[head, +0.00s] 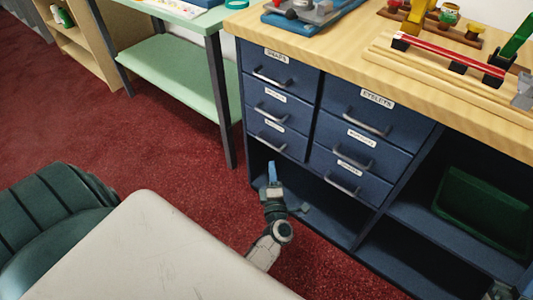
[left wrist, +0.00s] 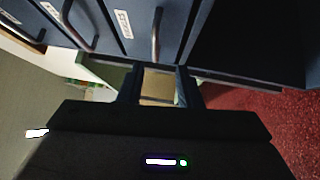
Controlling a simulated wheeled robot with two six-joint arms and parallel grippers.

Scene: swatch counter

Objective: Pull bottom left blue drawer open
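The bottom left blue drawer (head: 277,142) is the lowest of the left column in the blue cabinet, and it looks shut. Its grey bar handle (head: 270,143) runs across its front. My left gripper (head: 272,169) is just below this handle in the head view. In the left wrist view the drawer front (left wrist: 140,40) stands ahead, with its handle (left wrist: 157,35) just beyond the gap between my fingers. The fingers (left wrist: 160,75) are apart and nothing is held. A grey piece at the bottom right edge of the head view may be my right arm; its fingers cannot be made out.
More blue drawers with handles sit above and to the right (head: 365,115). An open shelf (head: 325,210) is under the drawers, and a green bin (head: 483,212) stands in the right bay. A green-topped table (head: 180,75) is to the left.

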